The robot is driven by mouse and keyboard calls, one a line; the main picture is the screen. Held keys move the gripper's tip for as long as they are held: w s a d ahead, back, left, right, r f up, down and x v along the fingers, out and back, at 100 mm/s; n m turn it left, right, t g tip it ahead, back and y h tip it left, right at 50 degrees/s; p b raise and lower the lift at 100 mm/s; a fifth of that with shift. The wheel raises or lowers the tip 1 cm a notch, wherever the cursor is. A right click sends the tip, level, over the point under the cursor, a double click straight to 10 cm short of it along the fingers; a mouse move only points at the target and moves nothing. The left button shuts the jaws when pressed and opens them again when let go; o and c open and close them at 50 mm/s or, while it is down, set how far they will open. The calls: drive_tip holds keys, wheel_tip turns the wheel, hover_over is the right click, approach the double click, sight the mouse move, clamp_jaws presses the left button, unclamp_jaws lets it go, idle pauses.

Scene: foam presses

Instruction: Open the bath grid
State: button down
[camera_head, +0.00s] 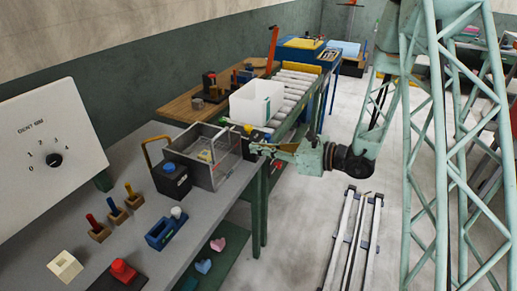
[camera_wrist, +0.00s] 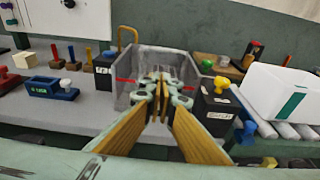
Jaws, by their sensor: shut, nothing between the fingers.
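The bath (camera_head: 207,178) is a grey open-topped box on the grey bench, and it also shows in the wrist view (camera_wrist: 122,92). A pale wire grid (camera_head: 228,140) shows at its top on the right; whether it lies flat or is tilted is hard to tell. A small yellow thing shows inside.
A black box with a blue knob (camera_head: 170,178) stands beside the bath, with a brown loop handle (camera_head: 150,150) behind. A white bin (camera_head: 257,102) sits on the roller conveyor (camera_head: 298,90) beyond. A blue block (camera_head: 165,229) and several pegs stand nearer. The floor right of the bench is mostly open.

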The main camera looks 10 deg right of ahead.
drive_tip(key=r+b+x, duration=0.1)
drive_tip(key=r+x, duration=0.1)
drive_tip(key=x, duration=0.9)
drive_tip(key=shift+w+a+r, duration=0.2)
drive_tip(key=shift+a+r, duration=0.05)
drive_tip(key=shift+r, duration=0.1)
drive_tip(key=shift+r, duration=0.2)
idle(0.3)
drive_tip(key=shift+w+a+r+h+p, duration=0.1)
drive_tip(key=shift+a+r+h+p, duration=0.05)
drive_tip(key=shift+r+h+p, duration=0.2)
